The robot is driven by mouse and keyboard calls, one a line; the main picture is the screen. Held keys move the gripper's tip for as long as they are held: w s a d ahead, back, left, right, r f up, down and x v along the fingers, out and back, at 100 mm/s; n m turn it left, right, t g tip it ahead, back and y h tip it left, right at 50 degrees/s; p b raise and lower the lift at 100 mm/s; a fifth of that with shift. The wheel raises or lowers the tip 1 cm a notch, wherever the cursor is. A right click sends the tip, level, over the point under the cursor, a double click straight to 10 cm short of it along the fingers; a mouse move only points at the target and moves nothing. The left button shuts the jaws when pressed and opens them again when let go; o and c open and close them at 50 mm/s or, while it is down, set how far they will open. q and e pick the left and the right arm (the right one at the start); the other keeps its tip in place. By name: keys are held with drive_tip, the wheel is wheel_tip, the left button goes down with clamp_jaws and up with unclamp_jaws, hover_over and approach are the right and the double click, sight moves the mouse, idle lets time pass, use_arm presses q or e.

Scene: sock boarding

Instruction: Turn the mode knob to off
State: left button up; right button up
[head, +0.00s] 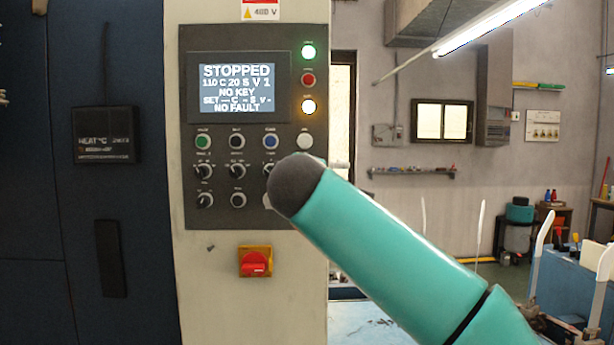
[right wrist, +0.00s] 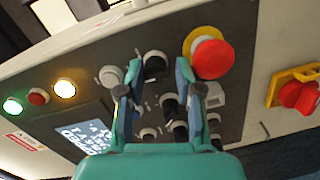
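The control panel (head: 190,100) stands upright on a pale cabinet, with several black knobs (head: 204,171) in two rows below its buttons. The knob labels are too small to read, so I cannot tell which is the mode knob. My right arm covers the panel's lower right, and its gripper is hidden in the head view. In the right wrist view my right gripper (right wrist: 157,68) has its fingers apart, with a black knob (right wrist: 154,64) showing between the tips. I cannot tell whether they touch it. My left gripper is in neither view.
The screen (head: 237,88) reads STOPPED, NO KEY and NO FAULT. Green and amber lamps are lit beside it. A red mushroom button (right wrist: 212,58) on a yellow collar sits close to the right finger in the wrist view. A red-and-yellow switch (head: 255,262) is below the panel.

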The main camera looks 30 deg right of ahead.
drive_tip(key=shift+s+r, duration=0.1)
drive_tip(key=f+v, duration=0.1)
drive_tip(key=v, duration=1)
drive_tip(key=shift+s+a+r, duration=0.3)
drive_tip(key=shift+a, duration=0.05)
drive_tip(key=shift+d, duration=0.1)
